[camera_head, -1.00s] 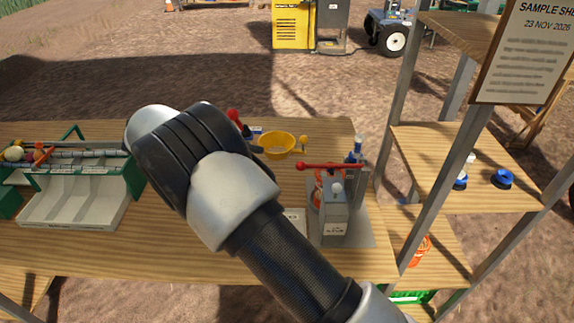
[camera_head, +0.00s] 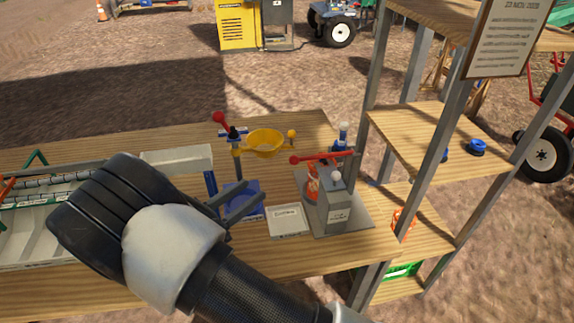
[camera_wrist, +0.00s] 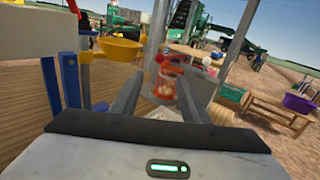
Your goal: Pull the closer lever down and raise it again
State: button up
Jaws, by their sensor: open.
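The closer (camera_head: 338,212) is a grey metal machine on a base plate at the right of the wooden table. Its red lever (camera_head: 325,157) with a ball end lies roughly level across the top, the ball pointing left. An orange-red net bag (camera_head: 312,185) sits at its left side; it also shows between my fingers in the wrist view (camera_wrist: 167,88). My gripper (camera_head: 250,198) is open and empty, left of the closer and apart from the lever. Its fingers point toward the closer in the wrist view (camera_wrist: 158,88).
A yellow bowl (camera_head: 265,142) on a stand with a blue base (camera_head: 240,196) and a red-knobbed handle is behind my gripper. A white labelled tray (camera_head: 288,220) lies between gripper and closer. Shelf posts (camera_head: 385,140) rise at the right. A conveyor unit (camera_head: 40,235) is at left.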

jog(key=x, duration=1.4)
jog(key=shift+w+d, duration=0.25)
grip_shut()
